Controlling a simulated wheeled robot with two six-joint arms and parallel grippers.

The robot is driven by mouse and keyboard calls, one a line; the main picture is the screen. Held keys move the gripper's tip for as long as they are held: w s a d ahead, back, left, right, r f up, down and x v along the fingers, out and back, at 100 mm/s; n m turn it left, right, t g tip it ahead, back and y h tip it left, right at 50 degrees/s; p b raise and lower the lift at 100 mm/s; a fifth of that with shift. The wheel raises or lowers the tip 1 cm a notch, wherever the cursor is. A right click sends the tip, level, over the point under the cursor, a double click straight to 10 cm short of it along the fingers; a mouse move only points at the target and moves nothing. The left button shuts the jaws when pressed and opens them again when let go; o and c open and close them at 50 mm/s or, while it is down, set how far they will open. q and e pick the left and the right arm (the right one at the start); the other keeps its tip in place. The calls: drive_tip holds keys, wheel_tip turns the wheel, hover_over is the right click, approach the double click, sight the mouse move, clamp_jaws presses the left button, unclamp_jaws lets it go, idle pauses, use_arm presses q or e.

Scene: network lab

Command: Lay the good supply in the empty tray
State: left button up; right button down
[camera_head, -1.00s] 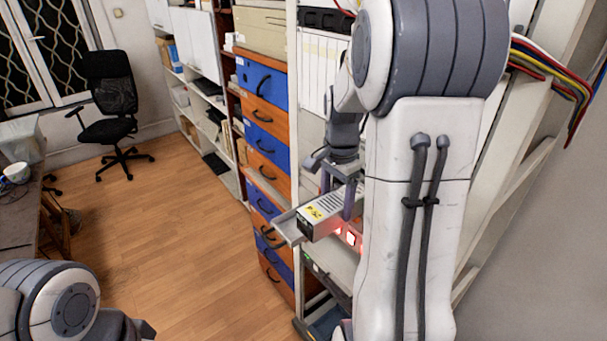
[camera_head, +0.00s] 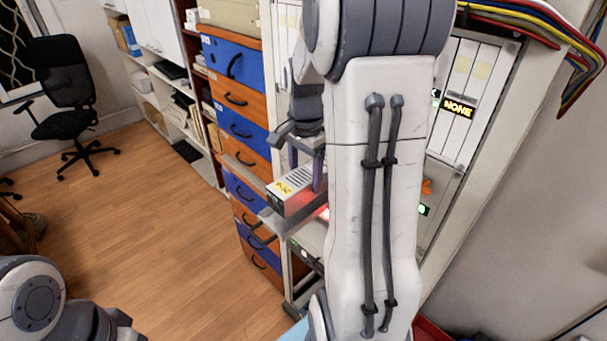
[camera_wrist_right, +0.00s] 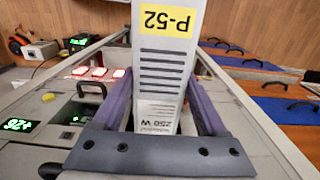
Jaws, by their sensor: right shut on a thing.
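My right gripper (camera_head: 306,172) is shut on a pale metal power supply (camera_head: 288,199) with vent slots and a yellow label. In the right wrist view the supply (camera_wrist_right: 170,60) sits between the two purple fingers (camera_wrist_right: 160,108). Its yellow label shows upside down and seems to read P-52; a wattage marking is nearer the jaws. A grey tray-like ledge (camera_head: 273,223) juts from the rack just below the supply; whether it is the empty tray, or touches the supply, I cannot tell. My left arm shows at the bottom left, its gripper out of view.
A white rack stands behind my right arm, with a NONE display (camera_head: 458,108) and coloured cables (camera_head: 530,25) above. Blue and orange drawers (camera_head: 240,130) stand left of it. Red lights (camera_wrist_right: 100,73) and a green display (camera_wrist_right: 17,125) are beside the supply.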

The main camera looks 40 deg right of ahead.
drive_tip(key=shift+f+b, duration=1.55)
drive_tip(key=shift+f, duration=0.25)
unclamp_jaws()
drive_tip(key=shift+s, duration=0.1)
wheel_tip(320, 180, up, 11)
drive_tip(key=shift+f+b, duration=0.2)
drive_tip(key=shift+b, duration=0.45)
